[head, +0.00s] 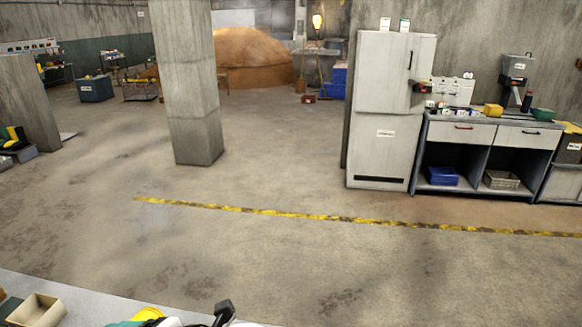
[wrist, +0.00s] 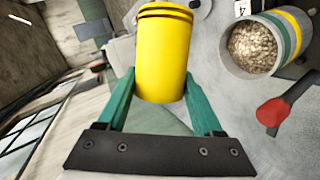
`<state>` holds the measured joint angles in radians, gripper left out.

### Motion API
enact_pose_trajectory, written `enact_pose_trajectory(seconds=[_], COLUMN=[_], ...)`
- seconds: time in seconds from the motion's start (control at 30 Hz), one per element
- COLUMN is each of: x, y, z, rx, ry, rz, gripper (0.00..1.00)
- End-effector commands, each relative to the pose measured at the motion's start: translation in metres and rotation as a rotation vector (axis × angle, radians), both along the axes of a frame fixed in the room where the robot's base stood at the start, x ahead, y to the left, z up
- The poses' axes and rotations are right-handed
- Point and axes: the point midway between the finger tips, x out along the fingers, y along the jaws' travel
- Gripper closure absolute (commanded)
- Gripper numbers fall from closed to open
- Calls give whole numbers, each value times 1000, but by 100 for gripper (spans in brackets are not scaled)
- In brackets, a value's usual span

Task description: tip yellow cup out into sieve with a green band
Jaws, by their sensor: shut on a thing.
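The yellow cup (wrist: 163,55) is between the two teal fingers of my gripper (wrist: 160,78), which is shut on it in the wrist view. Its side faces the camera; its inside is hidden. In the head view a small part of the yellow cup (head: 148,314) shows at the bottom edge. A grey round vessel (wrist: 283,42) with a green band and a yellow band lies to the right of the cup, apart from it. It holds pale grain (wrist: 255,48). I cannot tell whether this is the sieve.
A red-ended dark handle (wrist: 273,112) is below the banded vessel in the wrist view. A card marked 4 (wrist: 242,8) is near the top. In the head view a tan open box (head: 38,309) stands at the bottom left on a pale worktop (head: 85,294).

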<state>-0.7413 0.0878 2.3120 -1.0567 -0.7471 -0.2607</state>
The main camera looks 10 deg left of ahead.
Motion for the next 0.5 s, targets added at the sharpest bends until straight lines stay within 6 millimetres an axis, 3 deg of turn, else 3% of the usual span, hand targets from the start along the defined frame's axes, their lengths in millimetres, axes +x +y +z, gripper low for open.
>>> enact_pose_trajectory(seconds=[0.17, 0.4, 0.5], x=[1, 1, 0], y=[0, 0, 0], z=[2, 8, 10], rx=[-2, -9, -10], ry=[117, 537, 611], rz=[1, 2, 4], gripper=[100, 100, 100])
